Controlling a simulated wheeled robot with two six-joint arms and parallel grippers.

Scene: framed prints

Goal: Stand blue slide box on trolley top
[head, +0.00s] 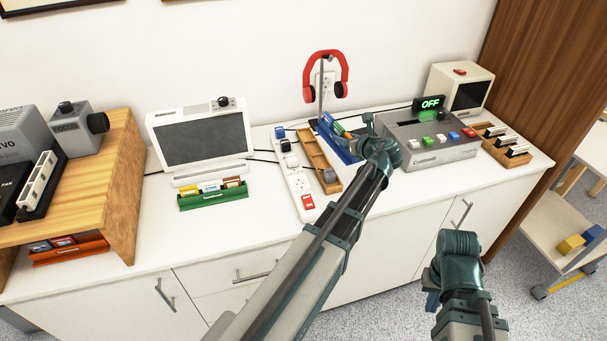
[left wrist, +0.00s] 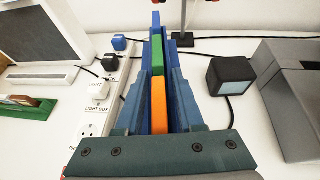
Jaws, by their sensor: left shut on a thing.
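The blue slide box (head: 347,152) stands on the white counter below the red headphones, with a green and an orange piece in it. My left gripper (head: 369,133) is at the box, and its wrist partly hides the box in the head view. In the left wrist view the box (left wrist: 156,24) runs lengthwise between the fingers, which are shut on it. It still appears to be at counter level. The trolley top (head: 594,148) is at the far right edge, only partly in view. My right gripper (head: 433,298) hangs low in front of the counter; its fingers are mostly hidden.
The grey slide console (head: 428,140) is right of the box, with a small dark cube (left wrist: 230,75) between. A white power strip (head: 297,180) and wooden tray (head: 318,158) lie left. Headphones (head: 325,75) hang on a stand behind. The trolley's lower shelf (head: 545,222) holds blocks.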

